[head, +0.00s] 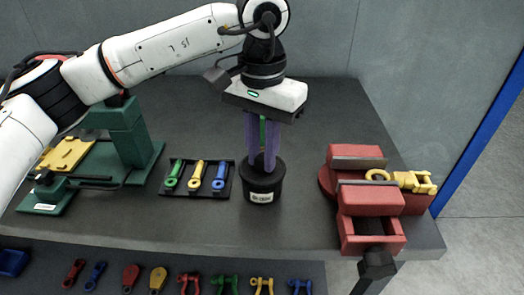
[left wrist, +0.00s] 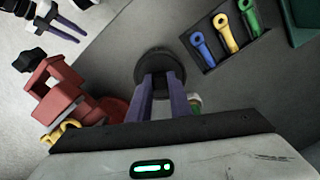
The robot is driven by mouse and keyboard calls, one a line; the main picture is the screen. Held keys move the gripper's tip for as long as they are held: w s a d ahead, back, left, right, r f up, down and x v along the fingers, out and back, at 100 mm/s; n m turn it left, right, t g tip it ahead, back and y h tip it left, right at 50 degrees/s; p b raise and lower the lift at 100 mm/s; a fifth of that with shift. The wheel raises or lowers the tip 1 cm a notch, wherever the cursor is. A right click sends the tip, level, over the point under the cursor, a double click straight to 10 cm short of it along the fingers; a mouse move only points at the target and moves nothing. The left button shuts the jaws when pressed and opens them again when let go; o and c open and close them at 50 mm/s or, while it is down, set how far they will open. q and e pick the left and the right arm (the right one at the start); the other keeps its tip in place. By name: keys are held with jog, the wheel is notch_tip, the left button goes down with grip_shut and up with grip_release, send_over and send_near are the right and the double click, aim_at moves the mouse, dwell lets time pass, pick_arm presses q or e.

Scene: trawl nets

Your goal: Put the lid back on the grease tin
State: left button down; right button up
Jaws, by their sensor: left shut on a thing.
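The grease tin (head: 262,193) is a black round pot with a pale label, upright on the bench left of the vise. A wider dark round top, seemingly the lid (head: 246,167), sits on it in the head view; from above it is a dark disc (left wrist: 142,68). I cannot tell whether it is fully seated. My left gripper (head: 264,165) points straight down, its purple fingers shut on the middle of the lid; the fingertips hide the part they hold. Something green shows between the fingers. My right gripper (left wrist: 84,38) shows at the left wrist view's top left, fingers apart and empty.
A red vise (head: 370,200) holding a yellow shackle stands right of the tin. A black tray (head: 208,190) of green, yellow and blue eye fittings lies close on its left. A green stand (head: 125,135) is further left. Several shackles and blocks line the front (head: 262,285).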

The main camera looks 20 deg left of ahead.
pick_arm(q)
jog(key=shift+f, duration=0.1)
dwell(0.8)
jog(key=c, duration=1)
grip_release()
jog(key=shift+c, duration=0.2)
jog(key=shift+r+p, duration=0.4)
jog(key=shift+r, duration=0.2)
jog(key=shift+r+p, duration=2)
jog(key=shift+r, duration=0.95)
grip_shut()
